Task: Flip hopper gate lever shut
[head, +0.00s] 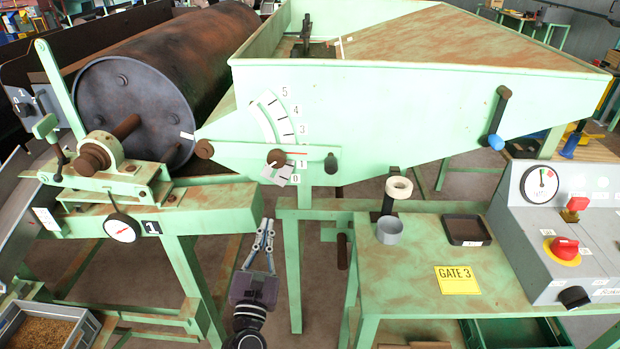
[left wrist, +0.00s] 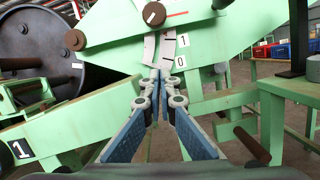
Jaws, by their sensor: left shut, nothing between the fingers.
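The green hopper (head: 420,100) carries a curved white scale (head: 272,120) marked 0 to 5. A green bar lever (head: 308,152) lies nearly level across the scale near 1, with a brown knob (head: 277,157) and a dark handle (head: 331,163) at its right end. The brown knob with a red line also shows in the left wrist view (left wrist: 154,14). I cannot tell which one works the gate. My left gripper (head: 268,222) is shut and empty below the scale, touching nothing visible.
A rusty drum (head: 135,110) stands at the left above a green frame with a dial (head: 122,227). At the right, a green bench (head: 420,290) holds a grey cup (head: 390,230), a dark tray (head: 467,229) and a control box (head: 560,230). A brown peg (head: 342,250) juts beside the bench.

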